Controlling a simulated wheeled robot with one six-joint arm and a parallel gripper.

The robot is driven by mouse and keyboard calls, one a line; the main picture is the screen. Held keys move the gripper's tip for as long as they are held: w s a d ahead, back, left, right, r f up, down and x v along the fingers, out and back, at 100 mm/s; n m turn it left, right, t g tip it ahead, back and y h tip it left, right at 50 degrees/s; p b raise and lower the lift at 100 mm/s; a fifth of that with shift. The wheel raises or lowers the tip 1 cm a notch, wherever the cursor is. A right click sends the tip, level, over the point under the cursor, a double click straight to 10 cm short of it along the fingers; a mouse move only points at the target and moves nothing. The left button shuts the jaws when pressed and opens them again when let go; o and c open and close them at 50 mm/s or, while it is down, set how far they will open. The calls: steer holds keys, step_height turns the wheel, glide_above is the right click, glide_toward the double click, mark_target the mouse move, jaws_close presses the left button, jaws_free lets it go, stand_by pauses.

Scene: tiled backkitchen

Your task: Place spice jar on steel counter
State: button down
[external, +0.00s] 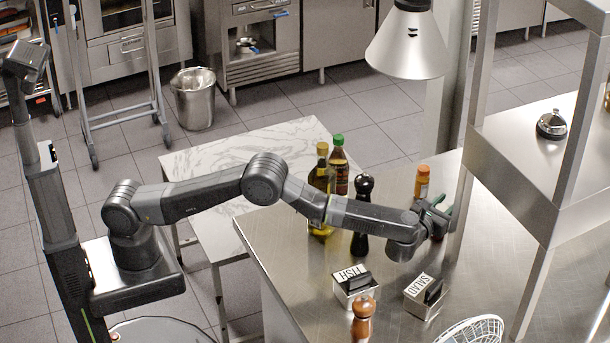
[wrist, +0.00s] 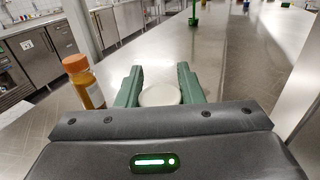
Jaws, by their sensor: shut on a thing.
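My gripper (wrist: 161,88), with green fingers, is shut on the spice jar (wrist: 160,96); only its round pale grey top shows between the fingers in the wrist view. In the external view my gripper (external: 436,210) is low over the steel counter (external: 310,270), near the shelf post. The jar is mostly hidden there by the gripper and wrist, and I cannot tell whether its base touches the counter. An orange-capped bottle (external: 421,182) stands just behind my gripper; it also shows left of the fingers in the wrist view (wrist: 84,82).
A black pepper mill (external: 362,215), an oil bottle (external: 319,185) and a green-capped sauce bottle (external: 339,165) stand left. Two labelled steel boxes (external: 352,289) (external: 424,298), a wooden mill (external: 363,320) and a white wire basket (external: 474,331) are in front. A heat lamp (external: 408,45) hangs above.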

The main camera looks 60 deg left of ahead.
steer(key=c, duration=1)
jaws_free()
steer(key=shift+r+p, duration=0.3)
steer(key=shift+p, duration=0.05)
steer(key=b+v, duration=0.2)
steer(key=v, duration=0.5)
steer(key=shift+s, duration=0.3)
steer(key=shift+f, duration=0.15)
steer(key=p+x, duration=0.2)
steer(key=x, duration=0.5)
steer(key=shift+w, duration=0.25)
steer(key=shift+r+p, duration=1.2)
steer(key=shift+r, duration=1.45)
